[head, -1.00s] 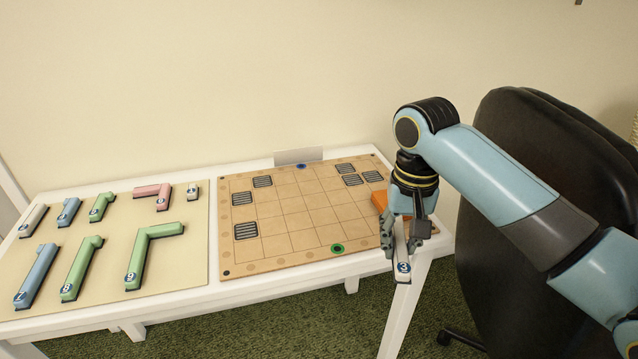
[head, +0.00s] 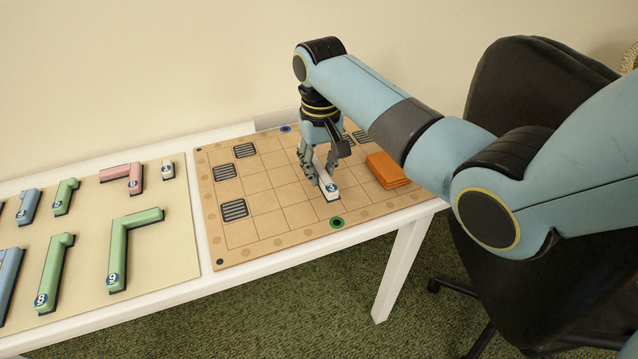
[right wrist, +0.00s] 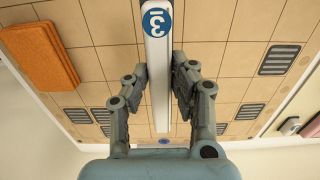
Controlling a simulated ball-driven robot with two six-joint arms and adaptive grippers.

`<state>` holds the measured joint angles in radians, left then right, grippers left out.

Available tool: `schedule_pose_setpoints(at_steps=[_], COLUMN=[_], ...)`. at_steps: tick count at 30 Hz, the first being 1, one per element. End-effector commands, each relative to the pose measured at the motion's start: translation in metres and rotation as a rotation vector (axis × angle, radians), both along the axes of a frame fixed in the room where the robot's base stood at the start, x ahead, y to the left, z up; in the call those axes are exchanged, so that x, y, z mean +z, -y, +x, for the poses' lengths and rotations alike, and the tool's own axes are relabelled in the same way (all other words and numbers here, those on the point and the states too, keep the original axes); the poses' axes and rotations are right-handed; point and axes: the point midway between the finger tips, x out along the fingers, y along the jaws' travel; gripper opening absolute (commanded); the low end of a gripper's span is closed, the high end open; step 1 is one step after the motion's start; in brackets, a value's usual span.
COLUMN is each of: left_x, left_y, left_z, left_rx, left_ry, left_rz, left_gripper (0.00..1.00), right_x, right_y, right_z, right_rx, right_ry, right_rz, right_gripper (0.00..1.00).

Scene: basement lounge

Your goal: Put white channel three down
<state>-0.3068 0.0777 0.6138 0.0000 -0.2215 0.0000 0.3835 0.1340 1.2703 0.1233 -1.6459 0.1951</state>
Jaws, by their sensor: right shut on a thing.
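White channel three (head: 330,190) is a straight white bar with a blue disc marked 3 on its near end. My right gripper (head: 317,176) is shut on it, with a finger on each long side, above the gridded board (head: 236,256). In the right wrist view the channel (right wrist: 158,55) lies lengthwise between the fingers (right wrist: 160,85). Its numbered end points towards the green ring (head: 337,222) at the board's front edge. I cannot tell whether it touches the board. The fingers hide its far end in the head view. My left gripper is not in view.
Dark grates cover several cells, such as one at the front left (head: 234,210). Orange stacked pieces (head: 387,170) lie on the board's right side. A blue ring (head: 285,128) marks the back edge. Other channels rest on a cream mat (head: 170,265) at left. A black chair (head: 540,90) stands right.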

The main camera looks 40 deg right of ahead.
Motion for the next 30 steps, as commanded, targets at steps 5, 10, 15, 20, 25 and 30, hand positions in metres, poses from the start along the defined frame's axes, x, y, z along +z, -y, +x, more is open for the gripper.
schedule_pose_setpoints(at_steps=[5, 10, 15, 20, 25, 30], left_x=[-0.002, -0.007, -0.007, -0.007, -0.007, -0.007], left_y=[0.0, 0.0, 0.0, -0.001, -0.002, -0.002], left_z=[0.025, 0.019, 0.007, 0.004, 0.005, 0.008], left_rx=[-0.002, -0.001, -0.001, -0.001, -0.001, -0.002], left_ry=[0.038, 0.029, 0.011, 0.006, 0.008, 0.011], left_rz=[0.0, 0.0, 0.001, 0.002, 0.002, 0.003], left_gripper=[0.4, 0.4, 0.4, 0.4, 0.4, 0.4], right_x=[-0.018, -0.04, -0.042, -0.042, -0.044, -0.044], right_y=[0.0, 0.0, 0.0, 0.0, 0.0, 0.0], right_z=[0.002, 0.002, 0.003, 0.003, 0.002, 0.002], right_rx=[0.0, 0.001, 0.0, 0.0, 0.0, 0.0], right_ry=[-0.004, -0.002, 0.001, 0.0, 0.0, 0.0], right_rz=[0.001, 0.0, 0.0, 0.0, 0.0, 0.0], right_gripper=[0.0, 0.0, 0.0, 0.0, 0.36, 0.46])
